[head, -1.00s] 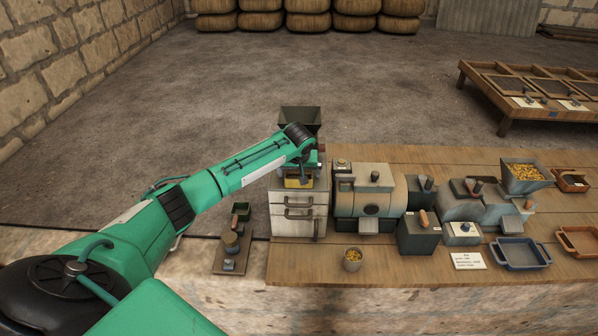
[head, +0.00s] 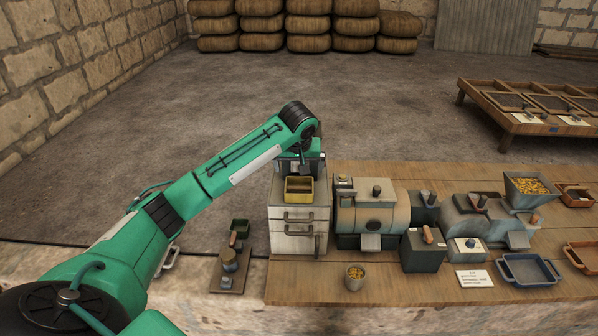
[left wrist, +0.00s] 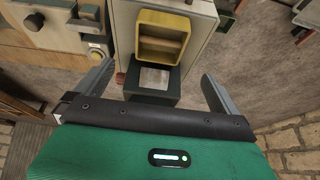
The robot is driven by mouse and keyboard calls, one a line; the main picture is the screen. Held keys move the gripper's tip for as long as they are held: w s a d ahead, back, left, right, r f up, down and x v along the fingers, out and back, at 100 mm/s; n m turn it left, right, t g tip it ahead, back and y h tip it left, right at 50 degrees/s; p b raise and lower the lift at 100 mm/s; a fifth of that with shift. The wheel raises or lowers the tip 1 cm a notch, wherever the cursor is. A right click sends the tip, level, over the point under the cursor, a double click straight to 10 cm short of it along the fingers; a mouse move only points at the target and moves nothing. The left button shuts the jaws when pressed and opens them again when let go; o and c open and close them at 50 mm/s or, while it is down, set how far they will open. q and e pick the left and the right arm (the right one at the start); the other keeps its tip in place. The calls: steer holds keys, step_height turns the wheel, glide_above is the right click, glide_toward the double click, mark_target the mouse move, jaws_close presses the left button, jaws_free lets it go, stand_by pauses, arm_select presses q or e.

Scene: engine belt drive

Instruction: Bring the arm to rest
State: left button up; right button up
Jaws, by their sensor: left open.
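My left arm's green forearm reaches from the left to a white drawer cabinet (head: 298,243) in the head view. My left gripper (left wrist: 157,70) is open and empty, its two grey fingers wide apart in the left wrist view. In the head view it is largely hidden behind the wrist, above the back of the cabinet. A yellow open box (head: 299,197) sits on the cabinet top, in front of the gripper. The box (left wrist: 163,38) also shows ahead of the fingers in the left wrist view, not held. My right gripper is in neither view.
A drum machine (head: 372,213) stands right of the cabinet on the wooden bench (head: 320,285). A small cup (head: 355,278), a blue tray (head: 528,269) and a hopper of yellow pieces (head: 528,188) are also there. Open floor lies behind the bench.

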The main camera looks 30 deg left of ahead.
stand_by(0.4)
arm_select(q)
steer(key=s+d+f+m+h, duration=0.3)
steer(key=s+d+f+m, duration=0.4)
steer(key=s+d+f, duration=1.05)
steer(key=s+d+f+m, duration=0.1)
steer(key=s+f, duration=0.1)
steer(key=s, duration=2.1)
step_height(320, 180, down, 30)
steer(key=g, duration=0.2)
steer(key=s+a+f, duration=0.3)
steer(key=s+f, duration=1.6)
steer(key=f, duration=0.1)
steer(key=shift+s+f+m+g+y, duration=0.3)
steer(key=shift+s+f+m+g, duration=0.1)
